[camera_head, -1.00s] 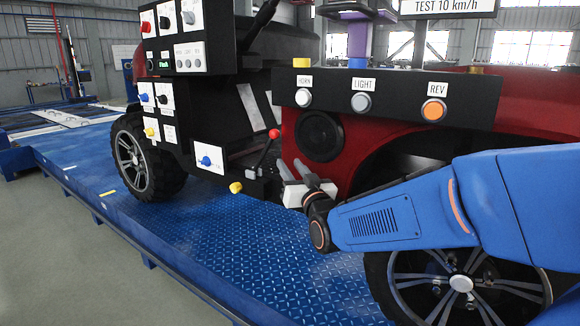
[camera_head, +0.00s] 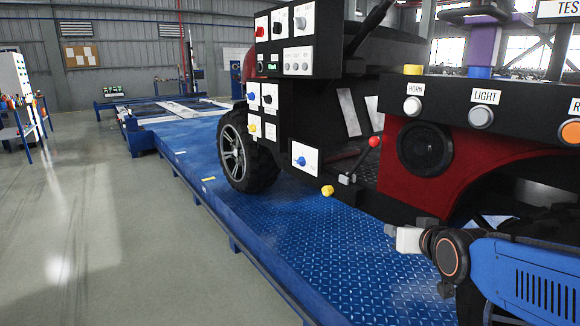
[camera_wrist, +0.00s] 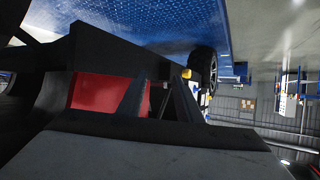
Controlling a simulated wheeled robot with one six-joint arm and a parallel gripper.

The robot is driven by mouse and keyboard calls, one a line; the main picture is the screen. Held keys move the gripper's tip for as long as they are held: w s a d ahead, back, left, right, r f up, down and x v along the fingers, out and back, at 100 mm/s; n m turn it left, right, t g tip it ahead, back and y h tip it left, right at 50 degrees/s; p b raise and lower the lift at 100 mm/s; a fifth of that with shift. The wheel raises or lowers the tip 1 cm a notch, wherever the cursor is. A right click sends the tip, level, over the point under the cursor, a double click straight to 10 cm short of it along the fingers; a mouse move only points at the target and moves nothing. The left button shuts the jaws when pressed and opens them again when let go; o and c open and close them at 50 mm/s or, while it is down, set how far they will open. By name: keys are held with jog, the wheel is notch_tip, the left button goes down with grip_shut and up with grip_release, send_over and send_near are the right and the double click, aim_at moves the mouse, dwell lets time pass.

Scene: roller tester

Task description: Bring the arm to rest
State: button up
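My gripper (camera_head: 406,226) is at the lower right of the head view, in front of the vehicle's red side. Its pale body shows, with dark fingertips standing apart and nothing seen between them. My blue arm runs from it to the right edge. In the wrist view, my gripper's grey body (camera_wrist: 160,155) fills the bottom, and two dark fingers rise from it against a red panel. No held thing shows there.
The vehicle carries a button bar (camera_head: 480,98), a switch panel (camera_head: 285,40) and a red-knobbed lever (camera_head: 374,142) close to my gripper. It stands on a blue diamond-plate platform (camera_head: 330,250). Grey floor (camera_head: 110,220) is clear on the left; a blue tool bench (camera_head: 22,120) stands there.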

jog(key=s+f+g, duration=0.4)
jog(key=s, duration=0.7)
jog(key=s+d+f+g, duration=0.1)
jog(key=s+f+g, duration=0.3)
jog(key=s, duration=0.7)
jog(key=shift+s+d+f, duration=0.15)
jog(key=shift+s+f, duration=0.05)
jog(key=shift+s, duration=0.05)
